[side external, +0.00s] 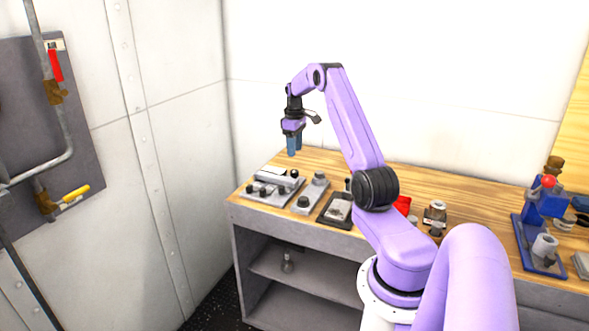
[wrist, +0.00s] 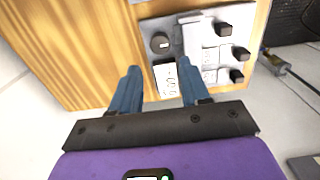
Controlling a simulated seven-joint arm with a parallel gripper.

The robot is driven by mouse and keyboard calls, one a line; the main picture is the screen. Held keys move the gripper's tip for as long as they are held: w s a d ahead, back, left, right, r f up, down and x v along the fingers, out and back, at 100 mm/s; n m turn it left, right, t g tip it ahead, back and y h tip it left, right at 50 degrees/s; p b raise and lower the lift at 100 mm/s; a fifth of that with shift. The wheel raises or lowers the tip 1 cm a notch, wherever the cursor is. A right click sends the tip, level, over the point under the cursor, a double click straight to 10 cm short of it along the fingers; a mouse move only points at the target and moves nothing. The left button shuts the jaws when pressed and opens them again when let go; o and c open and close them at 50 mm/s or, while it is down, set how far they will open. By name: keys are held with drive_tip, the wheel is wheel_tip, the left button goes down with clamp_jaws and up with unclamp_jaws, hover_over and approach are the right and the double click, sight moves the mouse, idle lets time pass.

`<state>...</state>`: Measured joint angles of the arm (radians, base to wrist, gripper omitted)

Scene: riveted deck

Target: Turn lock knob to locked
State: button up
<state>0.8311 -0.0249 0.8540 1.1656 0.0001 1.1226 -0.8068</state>
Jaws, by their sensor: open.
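A grey control panel (side external: 285,193) lies on the left end of the wooden bench, and it also shows in the wrist view (wrist: 185,45). In the wrist view it carries a round dark knob (wrist: 160,43) at its left and several black square-topped knobs (wrist: 240,53) at its right. I cannot tell which knob is the lock knob, nor read its setting. My gripper (side external: 292,152) hangs above the panel, pointing down. Its two blue fingers (wrist: 159,68) are apart with nothing between them, and they touch no knob that I can see.
Beside the panel are a smaller grey device (side external: 313,188) and a dark tray (side external: 336,210). A jar (side external: 435,214) and a blue stand (side external: 540,225) are farther right. A wall with pipes and valve handles (side external: 75,192) is at left. The air around my gripper is clear.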

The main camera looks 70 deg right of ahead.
sight(295, 171)
wheel_tip(295, 171, down, 9)
drive_tip(key=shift+r, duration=0.1)
idle(0.4)
drive_tip(key=c, duration=0.8)
